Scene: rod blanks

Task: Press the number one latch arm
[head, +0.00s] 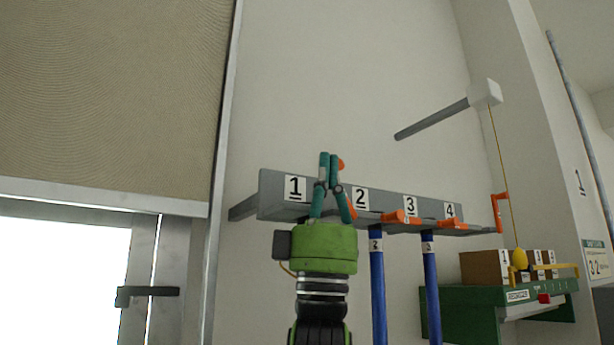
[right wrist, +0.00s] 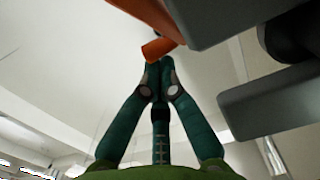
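A grey rack (head: 272,205) with plates 1 to 4 is fixed to the wall in the head view. Beside the number 1 plate (head: 295,188), an orange latch arm (head: 341,164) shows partly behind my right gripper (head: 329,156); which slot it belongs to is hard to tell. The right gripper points up in front of the rack, its fingertips together and nothing seen between them. In the right wrist view, the fingertips (right wrist: 160,64) meet just below an orange arm end (right wrist: 158,48); I cannot tell whether they touch. My left gripper is out of view.
Blue rods labelled 2 (head: 377,285) and 3 (head: 431,285) hang below the rack. Orange arms show at plates 3 (head: 400,217) and 4 (head: 453,223). A grey bar (head: 432,119) juts out above. A green stand (head: 465,300) with boxes is at right.

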